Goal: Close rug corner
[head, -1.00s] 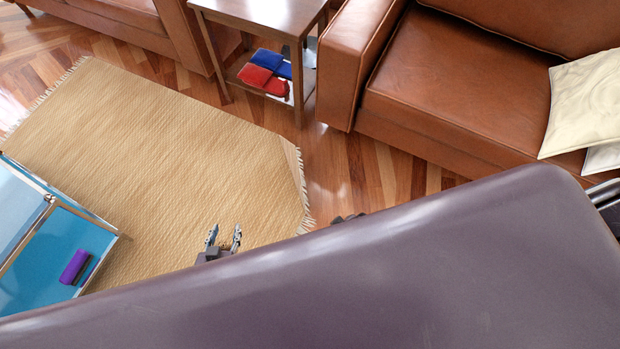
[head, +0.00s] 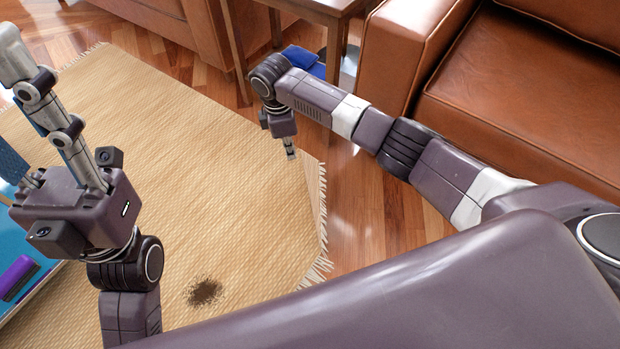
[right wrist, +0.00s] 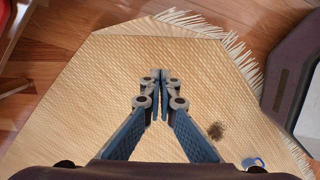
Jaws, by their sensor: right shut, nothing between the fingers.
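The tan woven rug (head: 200,170) lies on the wood floor. Its far right corner is cut off by a slanting edge, with a narrow flap (head: 313,190) beside the fringe. The flap also shows at the top of the right wrist view (right wrist: 160,29); whether it lies fully flat I cannot tell. My right gripper (head: 290,153) is near this corner, pointing down over the rug. In the right wrist view, its fingers (right wrist: 160,76) meet and hold nothing. My left gripper (head: 18,60) is raised at the left, partly cut off by the frame, its opening unclear.
A brown leather armchair (head: 500,90) and a wooden side table (head: 333,45) stand beyond the corner. Blue cloth (head: 303,58) lies on the table's lower shelf. A dark stain (head: 205,292) marks the rug. A purple item (head: 18,277) lies on a blue surface at left.

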